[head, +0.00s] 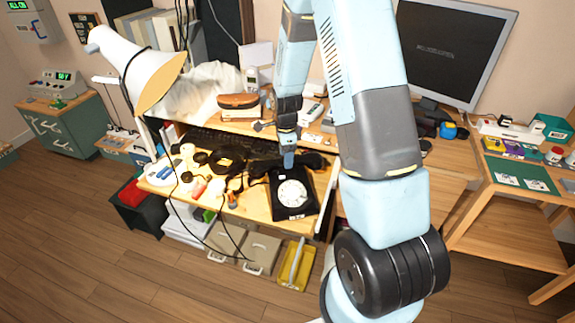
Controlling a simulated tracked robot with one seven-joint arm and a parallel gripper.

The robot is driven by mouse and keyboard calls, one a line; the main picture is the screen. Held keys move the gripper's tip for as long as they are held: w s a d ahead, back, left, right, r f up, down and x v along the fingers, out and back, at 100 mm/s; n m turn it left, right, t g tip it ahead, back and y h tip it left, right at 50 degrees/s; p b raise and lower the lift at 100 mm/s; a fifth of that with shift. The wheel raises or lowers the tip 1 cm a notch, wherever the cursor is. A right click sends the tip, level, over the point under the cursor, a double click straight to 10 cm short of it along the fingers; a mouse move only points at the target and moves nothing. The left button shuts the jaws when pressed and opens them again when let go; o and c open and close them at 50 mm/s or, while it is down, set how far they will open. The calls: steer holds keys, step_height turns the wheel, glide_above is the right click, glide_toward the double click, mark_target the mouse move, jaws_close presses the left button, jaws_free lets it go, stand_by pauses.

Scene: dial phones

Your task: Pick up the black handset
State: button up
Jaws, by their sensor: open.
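A black dial phone (281,212) with a round white dial sits on the pulled-out wooden desk shelf. The black handset (312,160) appears to lie across the back of the phone, with part of it hidden by my gripper. My gripper (288,162) points down from above at the middle of the handset, very close to it. Its fingers are small here, and I cannot tell whether they touch the handset or straddle it. My arm hides part of the desk to the right.
A black keyboard (222,143) lies behind the phone. A lamp (135,62) leans over the left side. A monitor (450,50) stands back right. A yellow tray (296,266) is below.

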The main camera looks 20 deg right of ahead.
steer(key=shift+s+f, duration=0.1)
steer(key=shift+f, duration=1.4)
steer(key=shift+c, duration=0.5)
jaws_close()
